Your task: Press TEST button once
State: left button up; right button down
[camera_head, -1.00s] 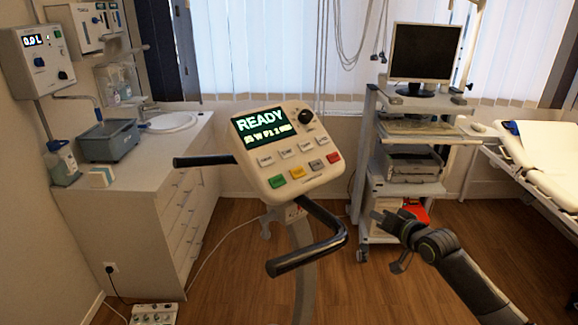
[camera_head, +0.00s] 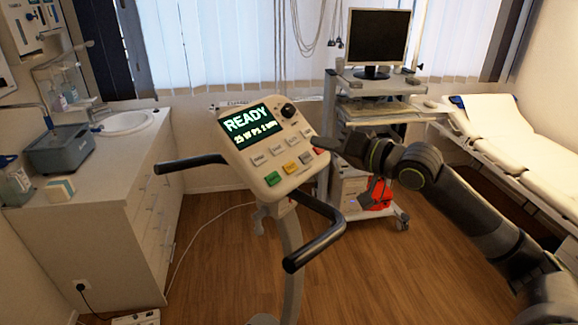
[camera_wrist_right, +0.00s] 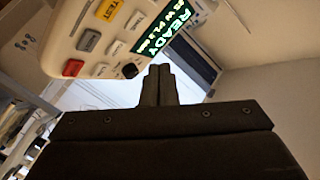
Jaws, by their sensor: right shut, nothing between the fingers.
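The exercise machine's console (camera_head: 258,153) stands tilted with its screen (camera_head: 250,123) reading READY. Its lowest button row holds a green button (camera_head: 272,179), a yellow button (camera_head: 290,167), a grey button (camera_head: 305,158) and a red one beside my gripper. In the right wrist view the yellow button (camera_wrist_right: 106,10) carries the word TEST, near the top edge. My right gripper (camera_head: 328,144) is shut and empty at the console's right edge; its fingers (camera_wrist_right: 158,84) show below the console in the wrist view. I cannot tell whether they touch it. My left gripper is out of view.
A black handlebar (camera_head: 318,236) reaches forward below the console, and another handle (camera_head: 190,162) extends left. A wheeled cart with a monitor (camera_head: 377,37) stands behind my right arm. A bed (camera_head: 510,135) is at the right, a cabinet (camera_head: 120,190) at the left.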

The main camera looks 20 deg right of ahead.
aim_at(290, 168)
pick_arm(q)
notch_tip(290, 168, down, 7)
jog(key=b, duration=0.7)
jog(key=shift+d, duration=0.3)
pick_arm(e)
jog(key=w+f, duration=0.1)
jog(key=f, duration=0.1)
jog(key=w+a+f, duration=0.1)
jog(key=w+f, duration=0.1)
jog(key=w+a+f, duration=0.1)
jog(key=w+f, duration=0.1)
jog(key=f, duration=0.1)
jog(key=shift+a, duration=0.1)
jog(key=shift+f, duration=0.1)
dwell(1.0)
jog(key=shift+w+a+f, duration=0.1)
jog(key=shift+w+f, duration=0.1)
jog(key=shift+w, duration=0.05)
